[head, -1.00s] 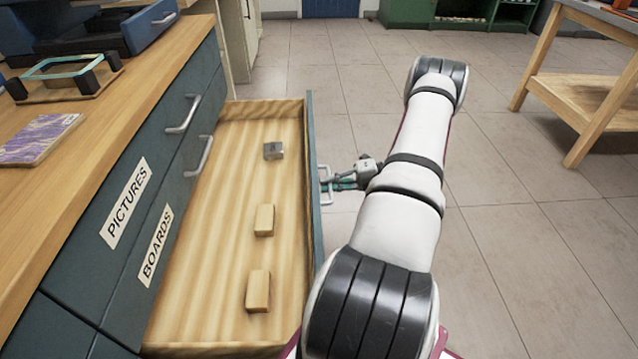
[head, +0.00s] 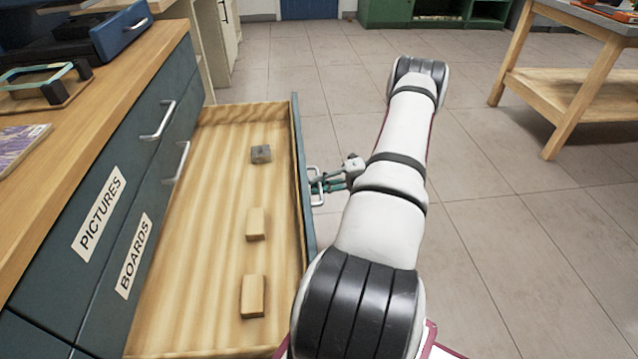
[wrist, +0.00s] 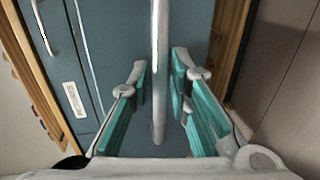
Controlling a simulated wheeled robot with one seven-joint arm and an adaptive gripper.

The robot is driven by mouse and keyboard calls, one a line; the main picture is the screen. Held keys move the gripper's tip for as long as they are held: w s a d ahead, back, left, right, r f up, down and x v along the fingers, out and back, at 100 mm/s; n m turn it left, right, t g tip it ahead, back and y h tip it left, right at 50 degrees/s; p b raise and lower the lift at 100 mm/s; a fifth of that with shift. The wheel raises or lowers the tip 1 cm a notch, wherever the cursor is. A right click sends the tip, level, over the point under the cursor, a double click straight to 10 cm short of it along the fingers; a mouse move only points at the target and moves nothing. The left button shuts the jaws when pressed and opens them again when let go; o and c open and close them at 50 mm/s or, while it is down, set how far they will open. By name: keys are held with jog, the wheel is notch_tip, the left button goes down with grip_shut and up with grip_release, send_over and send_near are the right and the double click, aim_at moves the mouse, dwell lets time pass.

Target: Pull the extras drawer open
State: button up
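The open drawer (head: 215,120) is a light wooden box with a dark blue front. It is pulled well out of the cabinet in the head view. Its silver bar handle (head: 317,188) is on the outer face of the front. My gripper (head: 326,183) is at this handle. In the wrist view the bar (wrist: 158,120) runs between the two teal-padded fingers (wrist: 159,80), with a narrow gap showing on each side. The fingers look apart from the bar. No label reading extras shows; the drawer front's lettering is not readable from here.
Two wooden blocks (head: 252,296) and a grey block (head: 261,154) lie in the drawer. The cabinet carries labels PICTURES (head: 99,214) and BOARDS (head: 133,256), with shut drawers. A wooden table (head: 560,90) stands at the right. The tiled floor (head: 480,240) between is clear.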

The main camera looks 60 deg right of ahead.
jog(key=v, duration=1.2)
jog(key=shift+f, duration=0.1)
jog(key=shift+s+d, duration=0.1)
